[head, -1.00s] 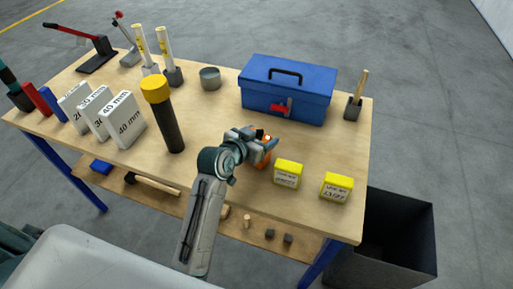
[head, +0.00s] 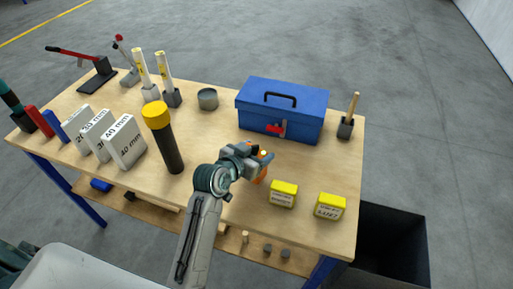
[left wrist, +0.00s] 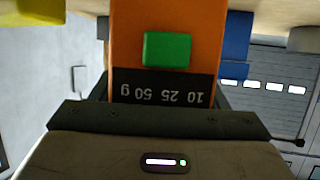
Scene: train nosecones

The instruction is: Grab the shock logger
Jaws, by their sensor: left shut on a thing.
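The shock logger is an orange block. In the left wrist view the shock logger (left wrist: 190,18) fills the middle, with a green button and a black label reading "10 25 50 g" upside down. My left gripper (head: 257,157) is shut on it near the front of the workbench. In the head view only small orange parts of the logger (head: 262,174) show around the fingers. I cannot tell whether it still touches the bench. My right gripper is not in view.
Two yellow boxes (head: 283,194) (head: 330,206) stand just right of the gripper on the wooden bench (head: 215,130). A blue toolbox (head: 282,108) is behind it. A black torch with a yellow head (head: 165,135) stands to the left. A dark bin (head: 385,240) is at the right.

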